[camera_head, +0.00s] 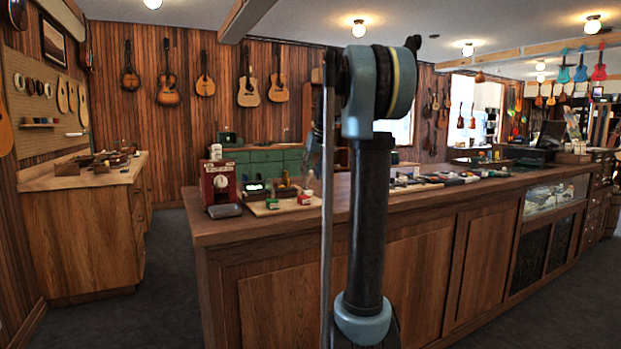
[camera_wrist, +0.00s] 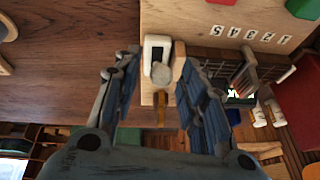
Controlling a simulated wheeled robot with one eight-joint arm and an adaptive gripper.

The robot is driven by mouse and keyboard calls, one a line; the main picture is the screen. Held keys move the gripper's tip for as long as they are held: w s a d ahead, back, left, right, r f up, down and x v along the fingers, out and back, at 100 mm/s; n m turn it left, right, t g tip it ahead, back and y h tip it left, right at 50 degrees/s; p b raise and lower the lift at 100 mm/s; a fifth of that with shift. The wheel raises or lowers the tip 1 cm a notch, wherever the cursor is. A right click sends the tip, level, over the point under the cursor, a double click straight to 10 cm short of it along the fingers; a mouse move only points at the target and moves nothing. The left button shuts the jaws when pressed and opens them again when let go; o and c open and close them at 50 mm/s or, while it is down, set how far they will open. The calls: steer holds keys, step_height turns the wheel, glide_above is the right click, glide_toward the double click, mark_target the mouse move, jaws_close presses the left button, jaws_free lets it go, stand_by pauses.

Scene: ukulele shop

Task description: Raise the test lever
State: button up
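In the wrist view, a white switch-like plate with a dark slot and a rounded grey knob (camera_wrist: 157,70) sits at the edge of a pale wooden board (camera_wrist: 205,14). It looks like the test lever; I cannot tell its position. My gripper (camera_wrist: 160,58) is open, with its fingers on either side of the knob. A gap shows between the left finger and the plate; contact at the right finger cannot be told. In the head view, my gripper (camera_head: 314,150) is partly hidden behind my arm, above the counter; the lever cannot be made out there.
The board carries printed numbers, a green block (camera_wrist: 303,8) and a red block (camera_wrist: 222,2). A dark grille-like part (camera_wrist: 232,72) is near the right finger. On the wooden counter (camera_head: 240,232) stands a red box with a white dial (camera_head: 220,183). Bare wood lies left of the lever in the wrist view.

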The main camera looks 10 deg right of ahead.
steer(key=shift+x, duration=0.8)
jaws_close()
steer(key=shift+d, duration=0.1)
